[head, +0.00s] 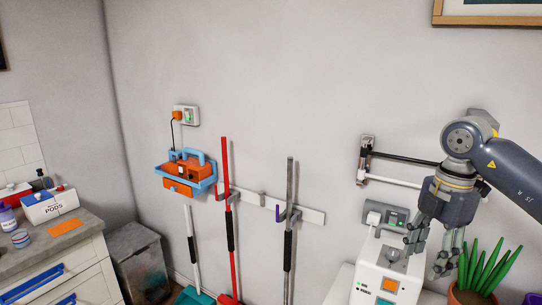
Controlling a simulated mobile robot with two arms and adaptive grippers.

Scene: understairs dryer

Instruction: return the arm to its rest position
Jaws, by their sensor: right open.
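My right arm comes in from the right edge, bent at a grey joint. My right gripper (425,258) points down with its fingers apart. No object shows between them. In the picture it overlaps the top right of a white appliance (370,278) with an orange panel. I cannot tell how far the fingers are from it. My left gripper is not in view.
A potted plant (484,270) stands right of the gripper. A red-handled tool (226,170) hangs left. A counter (50,250) stands far left.

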